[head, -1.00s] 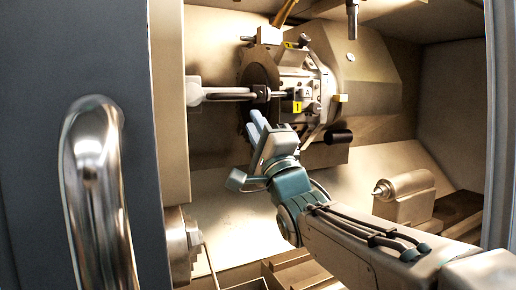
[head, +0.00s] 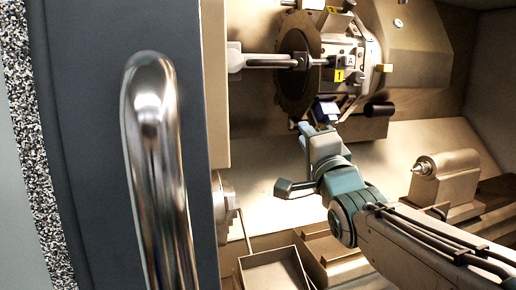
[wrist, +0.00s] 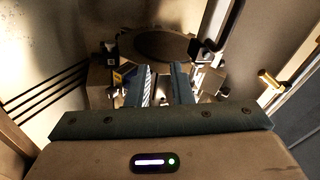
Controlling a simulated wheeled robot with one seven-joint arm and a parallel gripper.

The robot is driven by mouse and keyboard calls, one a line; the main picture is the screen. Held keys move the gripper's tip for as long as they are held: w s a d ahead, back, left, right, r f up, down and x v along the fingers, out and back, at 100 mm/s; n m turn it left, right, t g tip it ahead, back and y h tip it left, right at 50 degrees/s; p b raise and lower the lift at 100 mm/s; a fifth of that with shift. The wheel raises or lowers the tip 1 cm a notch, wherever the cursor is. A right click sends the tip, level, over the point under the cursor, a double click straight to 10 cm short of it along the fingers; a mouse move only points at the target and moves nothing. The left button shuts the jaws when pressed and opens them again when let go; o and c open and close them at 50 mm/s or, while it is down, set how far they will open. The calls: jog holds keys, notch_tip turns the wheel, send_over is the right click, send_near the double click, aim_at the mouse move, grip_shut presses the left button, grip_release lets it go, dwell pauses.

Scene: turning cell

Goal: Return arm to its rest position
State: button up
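My arm reaches into the machine from the lower right in the head view. My gripper (head: 325,110) is in front of and just below the tool turret (head: 349,50), near its yellow label "1". Whether it touches the turret cannot be told. The turret's round face (wrist: 161,45) lies beyond the fingertips.
The door with its shiny handle (head: 155,170) stands at the left. A tailstock (head: 446,184) is at the right. An open tray (head: 275,273) lies low in front. A horizontal bar holder (head: 265,61) sits left of the turret. The sloped back wall is bare.

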jog(key=s+d+f+n+g+h+p, duration=0.1)
jog(key=s+f+n+g+h, duration=0.2)
jog(key=f, duration=0.5)
jog(key=s+d+f+n+g+p, duration=0.1)
jog(key=d+f+n+g+p, duration=0.15)
jog(key=f+g, duration=0.45)
jog(key=s+f+n+g+p, duration=0.1)
jog(key=s+f+n+g, duration=0.7)
jog(key=s+f, duration=0.4)
jog(key=s, duration=0.4)
jog(key=shift+a+f+h+p, duration=0.2)
jog(key=shift+h+p, duration=0.1)
jog(key=shift+w, duration=0.1)
jog(key=shift+a, duration=0.2)
